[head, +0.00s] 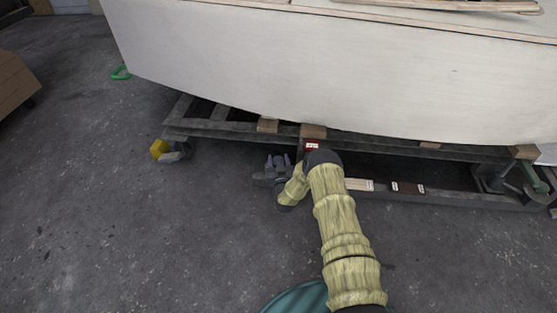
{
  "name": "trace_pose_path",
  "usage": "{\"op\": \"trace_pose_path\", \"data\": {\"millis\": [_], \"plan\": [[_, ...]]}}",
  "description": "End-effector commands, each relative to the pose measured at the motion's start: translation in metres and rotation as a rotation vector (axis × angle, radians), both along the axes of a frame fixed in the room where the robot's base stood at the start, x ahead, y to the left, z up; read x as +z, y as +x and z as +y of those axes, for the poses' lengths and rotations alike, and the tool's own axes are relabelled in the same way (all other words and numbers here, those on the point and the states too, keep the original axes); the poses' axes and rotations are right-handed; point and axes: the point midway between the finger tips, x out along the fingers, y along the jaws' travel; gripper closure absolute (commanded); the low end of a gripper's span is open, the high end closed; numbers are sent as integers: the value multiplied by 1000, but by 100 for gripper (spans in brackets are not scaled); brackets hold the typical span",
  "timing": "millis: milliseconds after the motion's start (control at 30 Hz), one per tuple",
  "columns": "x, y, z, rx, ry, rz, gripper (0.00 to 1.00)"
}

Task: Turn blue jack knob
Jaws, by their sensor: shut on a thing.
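My gripper (274,172) is low in front of the dark metal frame under the hull, left of the arm's wrist. It is shut on a small blue-grey thing (279,160), which appears to be the blue jack knob. The knob is mostly hidden by the gripper, so its shape and angle cannot be told. My arm, in a tan ribbed sleeve, comes up from the bottom and hides part of the frame.
The pale plywood hull (330,75) rests on wood blocks on the dark metal frame (230,133). A green piece (534,176) is at the right end. The grey floor (110,220) at left is clear.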

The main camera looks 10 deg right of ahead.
Motion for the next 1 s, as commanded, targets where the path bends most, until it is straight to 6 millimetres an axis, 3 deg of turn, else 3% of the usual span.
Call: {"op": "trace_pose_path", "data": {"millis": [1000], "plan": [[-9,0,-1,939,-5,2,75]]}}
